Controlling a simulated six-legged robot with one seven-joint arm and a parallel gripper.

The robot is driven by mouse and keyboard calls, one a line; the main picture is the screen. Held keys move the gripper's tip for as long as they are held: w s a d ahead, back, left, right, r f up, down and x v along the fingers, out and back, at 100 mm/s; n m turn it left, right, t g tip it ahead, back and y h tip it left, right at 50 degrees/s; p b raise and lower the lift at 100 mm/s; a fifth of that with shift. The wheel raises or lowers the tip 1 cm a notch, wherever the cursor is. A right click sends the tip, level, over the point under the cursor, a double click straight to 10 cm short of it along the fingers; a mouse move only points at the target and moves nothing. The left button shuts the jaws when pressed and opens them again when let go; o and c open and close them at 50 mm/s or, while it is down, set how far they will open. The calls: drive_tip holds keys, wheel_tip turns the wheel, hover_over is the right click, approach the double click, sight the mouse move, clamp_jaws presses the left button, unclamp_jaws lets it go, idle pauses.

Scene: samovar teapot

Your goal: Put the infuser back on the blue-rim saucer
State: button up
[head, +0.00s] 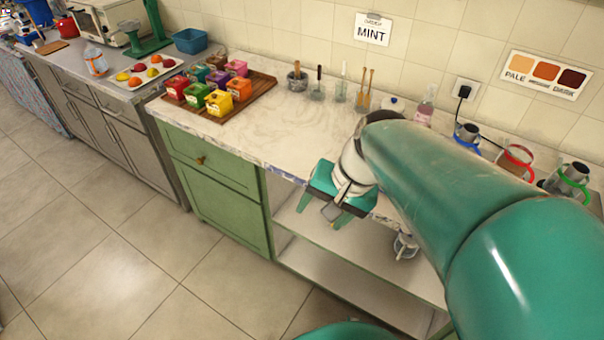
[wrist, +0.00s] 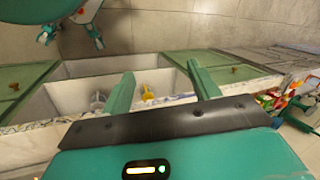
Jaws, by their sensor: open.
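My gripper (head: 323,211) is open and empty, in front of the marble counter's front edge and above the open lower shelves. I cannot make out the infuser or the blue-rim saucer for sure in either view; my arm covers part of the counter's right side. A small glass or metal item (head: 405,244) is on the open shelves beside my arm. In the wrist view a white item (wrist: 98,101) and a yellow item (wrist: 147,93) show at the shelves, too small to name.
A wooden tray (head: 262,90) of colourful tins is on the marble counter (head: 300,120). Jars with utensils (head: 317,92) stand by the wall. Glass pots with blue (head: 467,134), red (head: 517,160) and green (head: 568,178) bands stand at the right. The counter's middle is clear.

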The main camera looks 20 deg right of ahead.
wheel_tip(320, 180, up, 6)
drive_tip(key=s+a+n+t+h, duration=0.2)
drive_tip(key=n+t+h, duration=0.1)
drive_tip(key=n, duration=0.4)
drive_tip(key=shift+s+a+f, duration=0.15)
drive_tip(key=shift+a+f, duration=0.05)
drive_tip(key=shift+f, duration=0.05)
drive_tip(key=c, duration=0.5)
drive_tip(key=shift+c, duration=0.2)
drive_tip(key=shift+d, duration=0.15)
